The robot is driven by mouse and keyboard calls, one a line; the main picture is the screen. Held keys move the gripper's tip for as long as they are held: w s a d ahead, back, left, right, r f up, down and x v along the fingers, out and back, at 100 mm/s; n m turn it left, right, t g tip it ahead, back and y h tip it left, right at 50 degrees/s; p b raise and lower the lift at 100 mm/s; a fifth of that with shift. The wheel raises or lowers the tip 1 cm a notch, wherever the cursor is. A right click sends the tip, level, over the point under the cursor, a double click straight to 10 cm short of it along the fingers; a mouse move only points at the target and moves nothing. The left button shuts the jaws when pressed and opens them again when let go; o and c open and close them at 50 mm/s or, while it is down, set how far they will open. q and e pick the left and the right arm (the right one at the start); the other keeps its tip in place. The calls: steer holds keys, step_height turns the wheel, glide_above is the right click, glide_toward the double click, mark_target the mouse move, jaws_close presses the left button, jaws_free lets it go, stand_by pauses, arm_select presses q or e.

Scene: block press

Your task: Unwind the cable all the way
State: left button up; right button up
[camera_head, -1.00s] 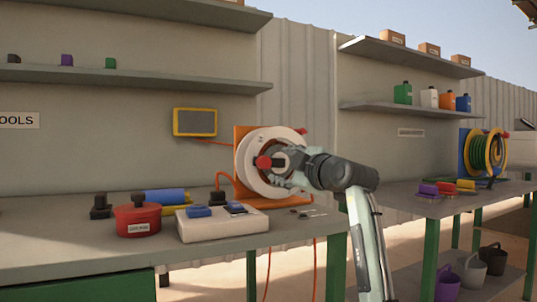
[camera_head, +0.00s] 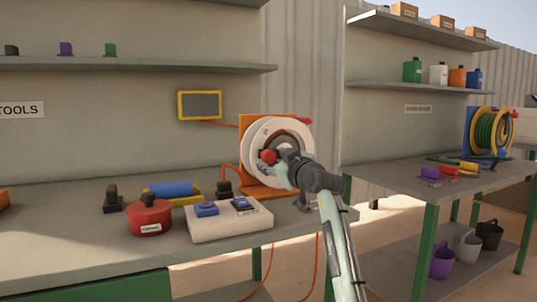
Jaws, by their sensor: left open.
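A white cable reel (camera_head: 254,136) with a red knob (camera_head: 268,156) on its face stands in an orange frame (camera_head: 257,193) at the back of the near bench. How much cable is on the drum is hidden. My left gripper (camera_head: 277,168) is open at the front of the reel, just below and right of the knob. I cannot tell whether it touches the knob. My right gripper is not in view.
A white box with blue switches (camera_head: 230,222), a red tin (camera_head: 150,218) and a blue-yellow cylinder (camera_head: 168,190) sit left of the reel. A yellow-framed screen (camera_head: 199,105) hangs behind. A second reel (camera_head: 488,131) stands on the far-right bench (camera_head: 400,177).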

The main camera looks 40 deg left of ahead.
mark_target(271, 158)
arm_select(q)
steer(key=shift+x, duration=1.9)
jaws_close()
